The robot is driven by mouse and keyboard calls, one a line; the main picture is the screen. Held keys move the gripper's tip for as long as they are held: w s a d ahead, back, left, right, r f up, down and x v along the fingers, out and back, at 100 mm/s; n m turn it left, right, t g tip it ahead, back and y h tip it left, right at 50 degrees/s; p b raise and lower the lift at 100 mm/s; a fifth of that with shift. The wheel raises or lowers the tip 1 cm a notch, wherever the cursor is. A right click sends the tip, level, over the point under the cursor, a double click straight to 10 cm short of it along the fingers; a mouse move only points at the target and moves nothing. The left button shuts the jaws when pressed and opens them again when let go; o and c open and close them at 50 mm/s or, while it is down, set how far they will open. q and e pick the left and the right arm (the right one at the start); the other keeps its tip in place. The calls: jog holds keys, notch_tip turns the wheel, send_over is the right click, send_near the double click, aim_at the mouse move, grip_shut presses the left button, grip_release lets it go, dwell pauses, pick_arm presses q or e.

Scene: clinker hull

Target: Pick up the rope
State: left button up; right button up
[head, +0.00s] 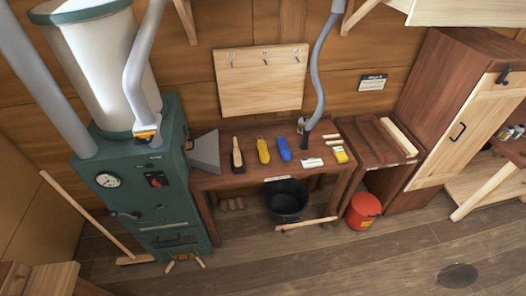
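I see nothing in the head view that I can clearly make out as a rope. A dark flat oval (458,276) lies on the floor at the lower right; I cannot tell what it is. A grey hose (321,60) hangs down to the workbench (222,181) and ends in a dark tip. Neither of my grippers shows in this view.
A green boiler-like machine (125,190) stands at the left. Several hand tools, including a blue one (284,148), lie on the bench. The floor at the lower middle is clear.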

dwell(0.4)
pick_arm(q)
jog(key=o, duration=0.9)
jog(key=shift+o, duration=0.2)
